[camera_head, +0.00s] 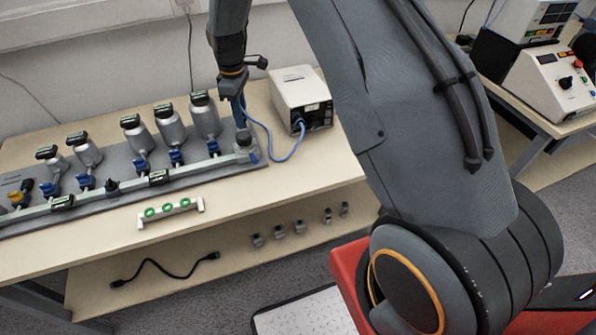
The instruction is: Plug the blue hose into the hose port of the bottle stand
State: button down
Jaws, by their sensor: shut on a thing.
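The bottle stand (120,200) is a grey base with a long rail and several grey metal bottles with dark caps, along the bench at the left. A dark round fitting (243,138) sits at the rail's right end; I cannot tell whether it is the hose port. The blue hose (270,150) runs from the front of a white box in a loop to my gripper (239,116). My gripper points down, shut on the blue hose, just above the rail's right end. The hose's tip is hidden, so I cannot tell whether it touches the fitting.
The white box (298,92) stands right of my gripper. A small rack with green rings (170,212) lies at the bench front. The lower shelf holds a black cable (165,270) and several small metal parts. My arm covers the right middle.

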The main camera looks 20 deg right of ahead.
jog(key=shift+m, duration=1.2)
jog(key=m, duration=0.4)
jog(key=c, duration=1.5)
grip_release()
jog(key=shift+c, duration=0.2)
jog(key=shift+r+p, duration=0.1)
jog(key=shift+p, duration=0.25)
jog(key=shift+r+p, duration=1.15)
jog(key=shift+r, duration=1.25)
